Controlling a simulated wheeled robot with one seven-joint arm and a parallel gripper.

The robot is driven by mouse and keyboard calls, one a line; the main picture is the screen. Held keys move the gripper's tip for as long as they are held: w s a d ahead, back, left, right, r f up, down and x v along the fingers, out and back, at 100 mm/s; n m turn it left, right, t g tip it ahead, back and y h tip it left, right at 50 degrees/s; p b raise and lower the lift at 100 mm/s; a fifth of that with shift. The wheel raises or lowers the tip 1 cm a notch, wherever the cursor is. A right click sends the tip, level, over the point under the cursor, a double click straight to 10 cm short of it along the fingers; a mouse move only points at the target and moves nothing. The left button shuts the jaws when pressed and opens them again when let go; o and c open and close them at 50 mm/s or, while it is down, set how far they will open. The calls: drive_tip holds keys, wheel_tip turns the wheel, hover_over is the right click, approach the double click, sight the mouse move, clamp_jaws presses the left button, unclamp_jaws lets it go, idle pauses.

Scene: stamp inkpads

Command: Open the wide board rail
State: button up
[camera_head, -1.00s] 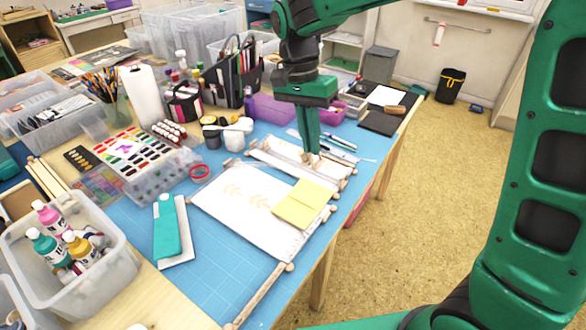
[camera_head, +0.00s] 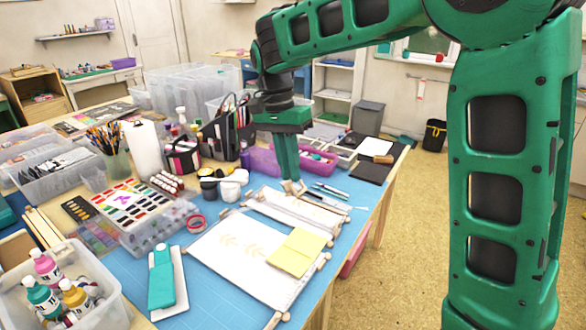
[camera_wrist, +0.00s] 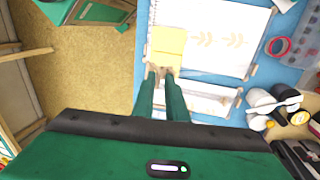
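The wide white board (camera_head: 232,252) lies on the blue mat, with pale leaf prints and a yellow sheet (camera_head: 296,252) on its right part. It also shows in the wrist view (camera_wrist: 205,55). A wooden rail with knobs runs along its edge facing the narrower white board (camera_head: 285,210). My gripper (camera_head: 291,186) points down at the far side of the narrower board, apart from the wide one. Contact with the board below is unclear.
A teal stapler-like tool (camera_head: 161,278) lies left of the wide board, near a red tape ring (camera_head: 196,222). Black and white jars (camera_head: 225,185), a purple box (camera_head: 262,160) and pens (camera_head: 332,190) stand or lie around my gripper. The floor (camera_head: 400,250) is open at the right.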

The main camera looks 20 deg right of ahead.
drive_tip(key=shift+o, duration=1.4)
drive_tip(key=shift+w+a+f, duration=0.35)
drive_tip(key=shift+a+f, duration=0.05)
drive_tip(key=shift+a, duration=0.15)
drive_tip(key=shift+w+d+f, duration=0.1)
drive_tip(key=shift+w+f, duration=0.05)
drive_tip(key=shift+w, duration=0.1)
drive_tip(key=shift+s+d+r, duration=0.15)
drive_tip(key=shift+s+r, duration=0.1)
drive_tip(key=shift+s, duration=0.05)
drive_tip(key=shift+d, duration=0.1)
drive_tip(key=shift+r, duration=0.1)
wheel_tip(320, 180, up, 10)
drive_tip(key=w+a, duration=0.1)
drive_tip(key=shift+w+r, duration=0.2)
drive_tip(key=shift+w, duration=0.05)
